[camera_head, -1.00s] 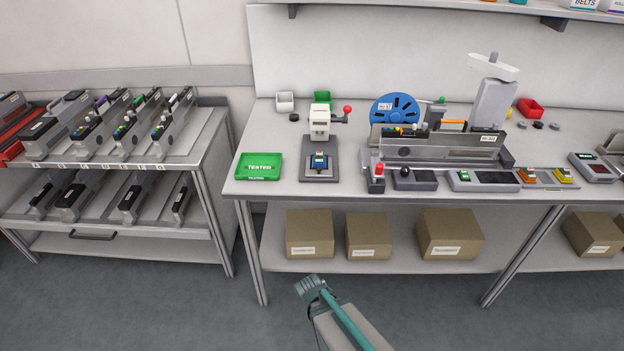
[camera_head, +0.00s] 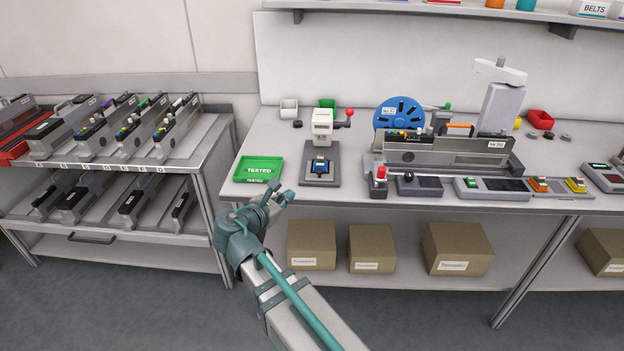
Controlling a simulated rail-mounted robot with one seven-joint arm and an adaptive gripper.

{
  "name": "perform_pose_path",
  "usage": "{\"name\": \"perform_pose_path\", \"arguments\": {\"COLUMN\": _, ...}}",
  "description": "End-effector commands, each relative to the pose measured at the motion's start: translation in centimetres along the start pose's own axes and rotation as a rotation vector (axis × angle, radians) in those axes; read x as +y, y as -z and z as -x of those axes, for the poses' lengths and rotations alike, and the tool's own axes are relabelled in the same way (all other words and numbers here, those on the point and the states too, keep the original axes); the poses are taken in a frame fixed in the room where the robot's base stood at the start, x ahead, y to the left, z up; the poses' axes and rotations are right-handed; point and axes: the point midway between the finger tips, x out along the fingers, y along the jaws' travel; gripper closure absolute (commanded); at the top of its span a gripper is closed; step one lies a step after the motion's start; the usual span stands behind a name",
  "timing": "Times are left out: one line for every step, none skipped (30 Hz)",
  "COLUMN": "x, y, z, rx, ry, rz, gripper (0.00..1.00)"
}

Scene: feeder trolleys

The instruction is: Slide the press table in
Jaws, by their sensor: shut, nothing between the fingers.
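The small press (camera_head: 323,122) stands on the workbench, with a white head and a lever with a red knob (camera_head: 349,112) at its right. Its grey base (camera_head: 321,181) reaches toward the bench's front edge. My gripper (camera_head: 279,196) is shut and empty. It is in front of the bench edge, left of and nearer than the press, and not touching it.
A green tray (camera_head: 246,177) marked TESTED lies left of the press. A grey feeder with a blue reel (camera_head: 399,113) stands to the right, behind small control boxes (camera_head: 418,186). A feeder trolley (camera_head: 110,172) is at the far left. Boxes (camera_head: 311,245) sit on the shelf below.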

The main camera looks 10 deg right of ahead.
Motion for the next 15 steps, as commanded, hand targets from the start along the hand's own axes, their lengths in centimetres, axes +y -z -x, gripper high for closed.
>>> {"name": "perform_pose_path", "arguments": {"x": 0.2, "y": -0.6, "z": -0.1, "rx": -0.03, "ry": -0.003, "rz": 0.079, "gripper": 1.0}}
{"name": "perform_pose_path", "arguments": {"x": 0.2, "y": -0.8, "z": 0.0, "rx": -0.043, "ry": -0.004, "rz": 0.123, "gripper": 1.0}}
{"name": "perform_pose_path", "arguments": {"x": 0.2, "y": -1.1, "z": 0.0, "rx": -0.056, "ry": -0.004, "rz": 0.173, "gripper": 1.0}}
{"name": "perform_pose_path", "arguments": {"x": 0.2, "y": -1.2, "z": 0.0, "rx": -0.061, "ry": -0.004, "rz": 0.204, "gripper": 1.0}}
{"name": "perform_pose_path", "arguments": {"x": 0.2, "y": -1.3, "z": 0.0, "rx": -0.063, "ry": -0.003, "rz": 0.23, "gripper": 1.0}}
{"name": "perform_pose_path", "arguments": {"x": 0.2, "y": -1.2, "z": -0.1, "rx": -0.063, "ry": -0.002, "rz": 0.257, "gripper": 1.0}}
{"name": "perform_pose_path", "arguments": {"x": 0.2, "y": -1.2, "z": -0.1, "rx": -0.062, "ry": -0.002, "rz": 0.272, "gripper": 1.0}}
{"name": "perform_pose_path", "arguments": {"x": 0.2, "y": -1.2, "z": -0.2, "rx": -0.062, "ry": -0.001, "rz": 0.283, "gripper": 1.0}}
{"name": "perform_pose_path", "arguments": {"x": 0.2, "y": -1.2, "z": -0.3, "rx": -0.061, "ry": -0.001, "rz": 0.293, "gripper": 1.0}}
{"name": "perform_pose_path", "arguments": {"x": 0.3, "y": -1.2, "z": -0.5, "rx": -0.061, "ry": 0.0, "rz": 0.297, "gripper": 1.0}}
{"name": "perform_pose_path", "arguments": {"x": 0.3, "y": -1.2, "z": -0.7, "rx": -0.061, "ry": 0.0, "rz": 0.299, "gripper": 1.0}}
{"name": "perform_pose_path", "arguments": {"x": 0.3, "y": -1.3, "z": -1.0, "rx": -0.061, "ry": 0.0, "rz": 0.3, "gripper": 1.0}}
{"name": "perform_pose_path", "arguments": {"x": 0.3, "y": -1.3, "z": -1.4, "rx": -0.061, "ry": 0.001, "rz": 0.299, "gripper": 1.0}}
{"name": "perform_pose_path", "arguments": {"x": 0.3, "y": -1.3, "z": -1.7, "rx": -0.06, "ry": 0.001, "rz": 0.299, "gripper": 1.0}}
{"name": "perform_pose_path", "arguments": {"x": 0.3, "y": -1.3, "z": -2.2, "rx": -0.06, "ry": 0.002, "rz": 0.298, "gripper": 1.0}}
